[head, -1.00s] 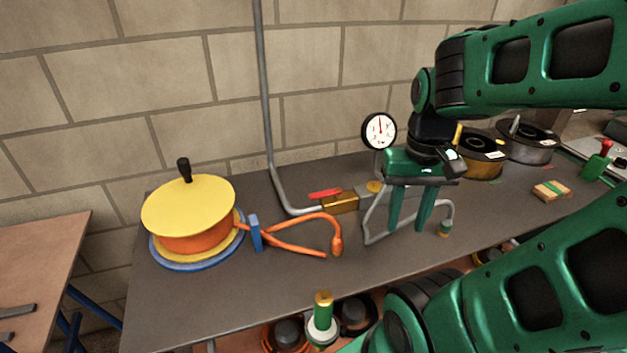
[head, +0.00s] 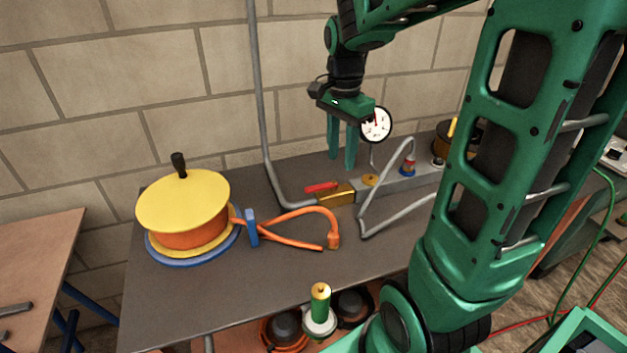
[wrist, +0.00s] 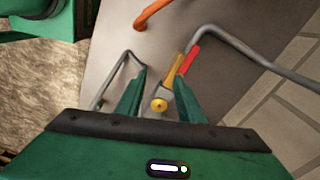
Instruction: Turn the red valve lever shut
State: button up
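The red valve lever (head: 321,187) lies along the brass valve body (head: 337,195), at the end of the grey pipe on the bench. In the wrist view the red lever (wrist: 192,62) runs beside the brass body (wrist: 174,68), roughly in line with it. My gripper (head: 342,168) hangs above and behind the valve, fingers pointing down, near the gauge. Its two green fingers are apart with nothing between them, and they do not appear to touch the lever. In the wrist view the lever is beyond the fingertips (wrist: 160,80).
A pressure gauge (head: 376,124) stands just right of my gripper. A bent grey tube (head: 385,187) rises in front of the manifold block (head: 412,183). An orange hose (head: 300,213) runs left to a yellow-topped reel (head: 183,203). The bench (head: 190,290) is clear in front.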

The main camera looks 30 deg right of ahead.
aim_at(315, 187)
jog(key=w+a+f+m, duration=0.1)
jog(key=w+a+m, duration=0.25)
jog(key=w, duration=0.35)
jog(key=f, duration=0.7)
jog(key=d+f, duration=0.1)
jog(key=f, duration=0.2)
jog(key=shift+f, duration=0.4)
grip_shut()
